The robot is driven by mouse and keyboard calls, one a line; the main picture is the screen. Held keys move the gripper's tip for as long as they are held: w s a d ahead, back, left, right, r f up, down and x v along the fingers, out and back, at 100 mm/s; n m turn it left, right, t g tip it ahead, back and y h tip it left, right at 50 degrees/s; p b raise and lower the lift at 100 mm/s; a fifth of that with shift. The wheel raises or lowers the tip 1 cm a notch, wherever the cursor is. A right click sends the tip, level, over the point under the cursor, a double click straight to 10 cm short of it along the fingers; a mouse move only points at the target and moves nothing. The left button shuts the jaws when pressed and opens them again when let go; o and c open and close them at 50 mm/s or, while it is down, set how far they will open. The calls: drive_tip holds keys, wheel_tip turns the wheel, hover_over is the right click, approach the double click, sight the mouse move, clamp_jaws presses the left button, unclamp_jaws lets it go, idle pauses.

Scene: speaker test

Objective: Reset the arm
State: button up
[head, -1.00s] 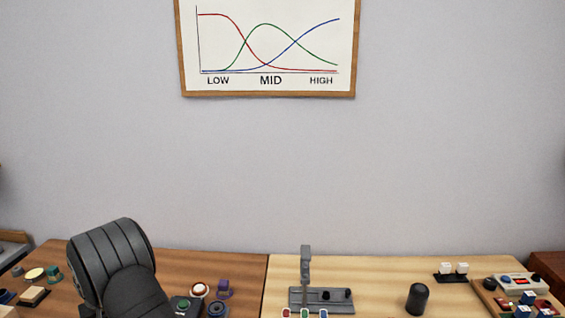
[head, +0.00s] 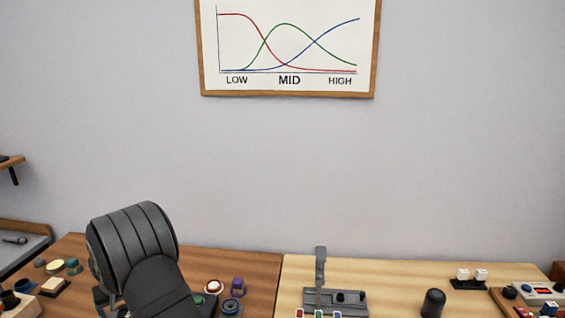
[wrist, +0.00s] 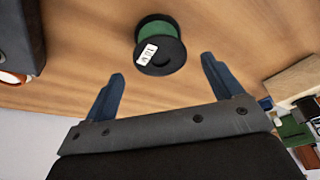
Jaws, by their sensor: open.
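My gripper (wrist: 162,65) shows in the wrist view with its two blue fingers spread apart and nothing between them. A green spool (wrist: 158,32) with black ends and a small white label lies just past the fingertips, over a wooden surface. Whether the fingers touch the wood cannot be told. My gripper does not show in the head view.
A brown bench (head: 255,270) and a paler bench (head: 400,268) stand against a grey wall.

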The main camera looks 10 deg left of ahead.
drive_tip(key=x, duration=0.5)
wheel_tip(320, 180, up, 4)
drive_tip(key=shift+a+r, duration=0.1)
drive_tip(key=shift+r, duration=0.1)
drive_tip(key=w+d+r, duration=0.4)
drive_tip(key=d+r, duration=0.3)
drive_tip(key=d, duration=0.4)
wheel_tip(320, 180, up, 18)
drive_tip(key=w+d+m, duration=0.3)
drive_tip(key=w+d, duration=0.8)
drive_tip(key=d, duration=0.2)
drive_tip(key=shift+d+f+t+h, duration=0.2)
drive_tip(key=shift+t+h, duration=0.1)
drive_tip(key=shift+h, duration=0.1)
drive_tip(key=shift+o, duration=0.4)
